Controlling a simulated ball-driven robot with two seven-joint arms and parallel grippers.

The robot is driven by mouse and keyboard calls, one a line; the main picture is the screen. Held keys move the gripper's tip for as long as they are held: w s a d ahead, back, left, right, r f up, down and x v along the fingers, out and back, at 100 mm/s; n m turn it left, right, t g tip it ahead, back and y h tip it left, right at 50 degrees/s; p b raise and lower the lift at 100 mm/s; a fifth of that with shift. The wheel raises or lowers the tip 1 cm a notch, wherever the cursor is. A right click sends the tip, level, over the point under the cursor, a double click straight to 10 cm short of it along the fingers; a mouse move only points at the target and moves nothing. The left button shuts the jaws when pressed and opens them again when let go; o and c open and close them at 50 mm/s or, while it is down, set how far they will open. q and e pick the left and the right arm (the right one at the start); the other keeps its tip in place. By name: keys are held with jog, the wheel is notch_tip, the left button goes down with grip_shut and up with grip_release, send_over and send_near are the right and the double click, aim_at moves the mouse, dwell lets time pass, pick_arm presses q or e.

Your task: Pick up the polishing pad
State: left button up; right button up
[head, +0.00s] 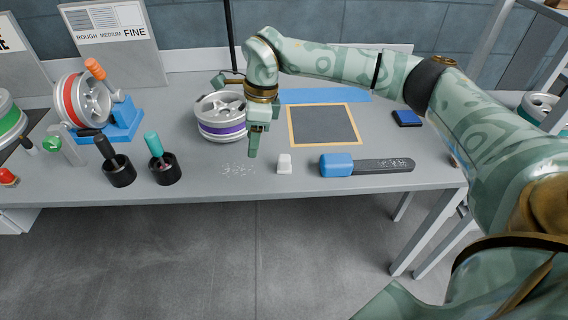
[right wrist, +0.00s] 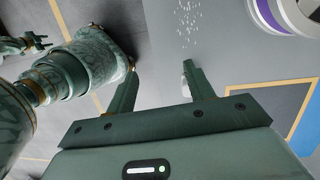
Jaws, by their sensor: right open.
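My right gripper (head: 254,150) is above the front of the grey table, pointing down. In the right wrist view its two fingers (right wrist: 160,72) are apart with nothing between them. A small white block (head: 284,164) stands just right of the gripper, apart from it. In the right wrist view a pale piece of it (right wrist: 186,86) shows partly behind one finger. A flat blue and black pad (head: 408,118) lies at the table's right. I cannot tell for sure which of these is the polishing pad.
A blue-headed tool with a black handle (head: 388,165) lies right of the white block. White flecks (head: 238,169) lie left of it. A purple-banded wheel (head: 221,128) stands behind the gripper, near an orange-framed dark mat (head: 324,107). Two black cups (head: 166,174) (head: 119,176) hold tools.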

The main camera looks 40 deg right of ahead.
aim_at(283, 156)
jog(key=d+r+m+h, duration=0.2)
jog(key=d+r, duration=0.1)
jog(key=d, duration=0.5)
notch_tip(283, 156, down, 10)
jog(key=b, duration=0.3)
jog(key=shift+w+a+r+b, duration=0.1)
jog(key=shift+a+r+b, duration=0.1)
jog(key=shift+b, duration=0.15)
jog(key=f+b, duration=0.2)
jog(key=f, duration=0.4)
jog(key=shift+d+f+b, duration=0.1)
jog(key=shift+d+b, duration=0.1)
jog(key=shift+b, duration=0.15)
pick_arm(q)
notch_tip(283, 156, down, 6)
jog(key=s, duration=0.2)
jog(key=shift+s+g, duration=0.25)
jog(key=shift+g, duration=0.15)
pick_arm(e)
jog(key=shift+s, duration=0.2)
pick_arm(q)
jog(key=shift+r, duration=0.1)
pick_arm(e)
jog(key=c, duration=1.1)
